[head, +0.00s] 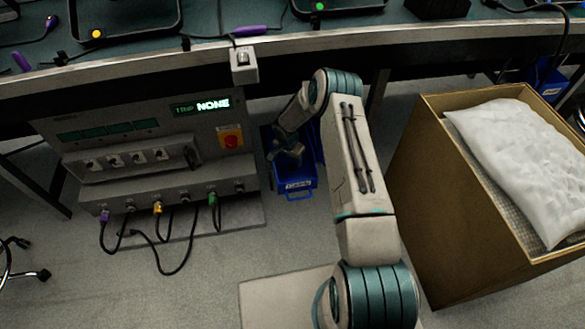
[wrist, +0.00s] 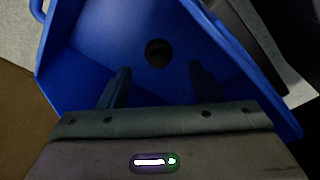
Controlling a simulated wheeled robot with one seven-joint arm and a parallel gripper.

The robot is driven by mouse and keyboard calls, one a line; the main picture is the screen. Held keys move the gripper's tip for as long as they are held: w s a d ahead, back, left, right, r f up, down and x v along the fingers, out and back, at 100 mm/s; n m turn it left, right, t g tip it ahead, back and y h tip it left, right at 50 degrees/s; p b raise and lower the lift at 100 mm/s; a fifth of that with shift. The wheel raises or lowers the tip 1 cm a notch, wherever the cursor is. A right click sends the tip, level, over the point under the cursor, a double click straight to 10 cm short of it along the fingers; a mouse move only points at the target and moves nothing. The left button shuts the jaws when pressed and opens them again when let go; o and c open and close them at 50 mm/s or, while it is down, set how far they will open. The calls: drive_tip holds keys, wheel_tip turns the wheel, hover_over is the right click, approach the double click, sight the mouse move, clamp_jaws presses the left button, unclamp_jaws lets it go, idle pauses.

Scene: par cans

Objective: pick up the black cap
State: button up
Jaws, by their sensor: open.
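The black cap (wrist: 158,53) is a small dark round piece on the floor of a blue bin in the wrist view. My gripper (wrist: 157,82) is open, its two dark fingers apart and pointing into the bin, with the cap beyond the fingertips and roughly between their lines. Nothing is between the fingers. In the head view the blue bin (head: 298,183) stands on the floor beside the grey control box, and my arm reaches down over it. The cap is hidden there.
A grey control box (head: 150,150) with cables in front stands left of the bin. A large cardboard box (head: 425,190) with a white bag (head: 520,160) stands to the right. The workbench edge (head: 290,45) runs above. The bin's walls surround the cap.

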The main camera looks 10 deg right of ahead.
sight(292, 165)
drive_tip(key=f, duration=0.2)
drive_tip(key=f+b, duration=0.1)
drive_tip(key=shift+w+d+f, duration=0.1)
drive_tip(key=shift+d+f, duration=0.1)
drive_tip(key=shift+f, duration=0.15)
drive_tip(key=c, duration=1.1)
